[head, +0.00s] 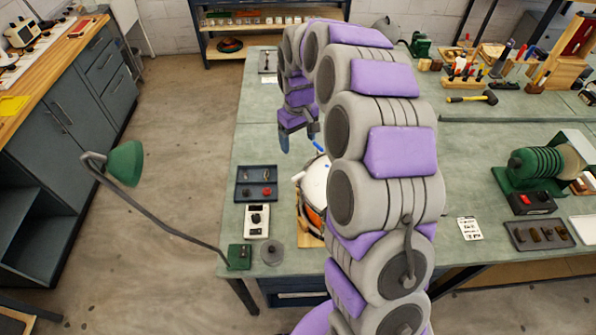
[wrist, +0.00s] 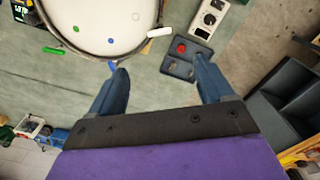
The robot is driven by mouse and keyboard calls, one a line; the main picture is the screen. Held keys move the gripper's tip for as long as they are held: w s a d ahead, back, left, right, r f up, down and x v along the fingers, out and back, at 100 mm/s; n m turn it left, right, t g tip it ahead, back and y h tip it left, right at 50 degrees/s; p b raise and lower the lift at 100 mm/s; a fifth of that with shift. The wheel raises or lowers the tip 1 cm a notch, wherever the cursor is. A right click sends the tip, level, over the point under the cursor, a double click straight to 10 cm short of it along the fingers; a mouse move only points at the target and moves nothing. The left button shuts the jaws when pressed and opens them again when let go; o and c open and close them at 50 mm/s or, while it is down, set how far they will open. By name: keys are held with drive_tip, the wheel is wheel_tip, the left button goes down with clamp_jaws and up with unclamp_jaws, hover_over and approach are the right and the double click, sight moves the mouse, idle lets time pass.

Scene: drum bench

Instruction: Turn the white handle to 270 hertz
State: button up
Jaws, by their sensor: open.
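The drum (wrist: 98,25) has a white head and shows at the upper left of the wrist view. In the head view the drum (head: 316,185) is partly hidden by my arm. The white handle (wrist: 160,32) sticks out from the drum's rim on its right side. A blue handle (wrist: 112,66) and a green handle (wrist: 55,50) sit at other points of the rim. My gripper (wrist: 161,67) is open and empty, its fingers pointing toward the rim. The white handle appears beyond the fingertips, between their lines and apart from both. In the head view my gripper (head: 299,138) hangs above the bench behind the drum.
A dark tray (wrist: 178,66) with a red part lies beside the drum, near the right finger. A white box with a dial (head: 257,221) stands in front of that tray. A small display (wrist: 20,12) shows at the corner, its digits unreadable. A green lamp (head: 126,163) stands left.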

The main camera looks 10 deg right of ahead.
sight(298, 175)
wheel_tip(298, 175, down, 17)
drive_tip(key=shift+f+p, duration=0.2)
drive_tip(key=shift+p, duration=0.2)
idle(0.4)
drive_tip(key=c, duration=1)
